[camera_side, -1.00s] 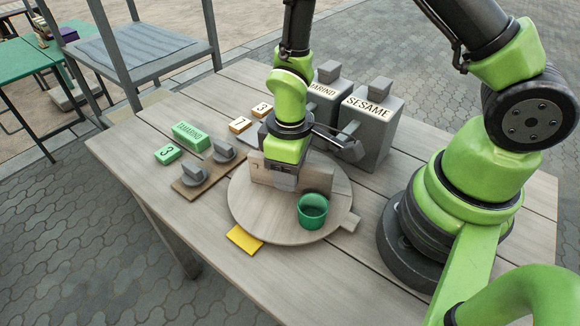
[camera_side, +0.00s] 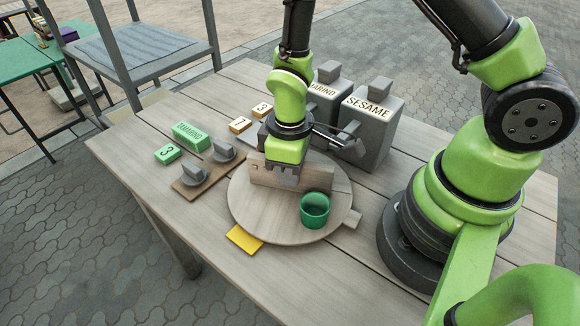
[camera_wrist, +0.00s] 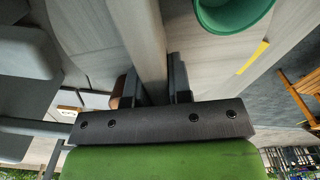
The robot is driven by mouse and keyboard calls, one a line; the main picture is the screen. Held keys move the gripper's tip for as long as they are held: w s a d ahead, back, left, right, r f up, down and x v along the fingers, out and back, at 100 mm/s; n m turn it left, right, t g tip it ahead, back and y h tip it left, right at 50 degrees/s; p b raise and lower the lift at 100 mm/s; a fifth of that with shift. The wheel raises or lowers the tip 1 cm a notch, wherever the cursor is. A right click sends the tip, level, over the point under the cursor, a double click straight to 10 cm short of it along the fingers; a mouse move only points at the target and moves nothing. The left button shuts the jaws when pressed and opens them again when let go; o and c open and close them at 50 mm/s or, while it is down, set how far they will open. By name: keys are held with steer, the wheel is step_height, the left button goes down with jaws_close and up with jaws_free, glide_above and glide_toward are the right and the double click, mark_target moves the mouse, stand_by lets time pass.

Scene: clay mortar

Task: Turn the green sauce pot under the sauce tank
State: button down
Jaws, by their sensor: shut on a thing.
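The green sauce pot (camera_side: 314,210) stands upright on the front right of a round wooden turntable (camera_side: 250,215); in the wrist view part of it (camera_wrist: 232,12) shows at the top. An upright wooden board (camera_side: 318,178) crosses the turntable behind the pot. My gripper (camera_side: 285,178) is down at this board; in the wrist view its fingers (camera_wrist: 160,85) sit on both sides of the board (camera_wrist: 143,40), shut on it. Two grey sauce tanks stand behind: one labelled SESAME (camera_side: 372,130), the other (camera_side: 324,105) partly hidden, its label ending in "ARIND". The pot is not under either spout.
A green label tile (camera_side: 191,135), a green "3" tile (camera_side: 168,154) and two grey knobs on a small board (camera_side: 187,190) lie at the left. A yellow tile (camera_side: 243,240) lies at the turntable's front edge. Pale number tiles (camera_side: 240,125) lie behind.

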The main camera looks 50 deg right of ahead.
steer(key=shift+n, duration=7.4)
steer(key=c, duration=1)
jaws_free()
steer(key=shift+c, duration=0.2)
steer(key=shift+r, duration=0.1)
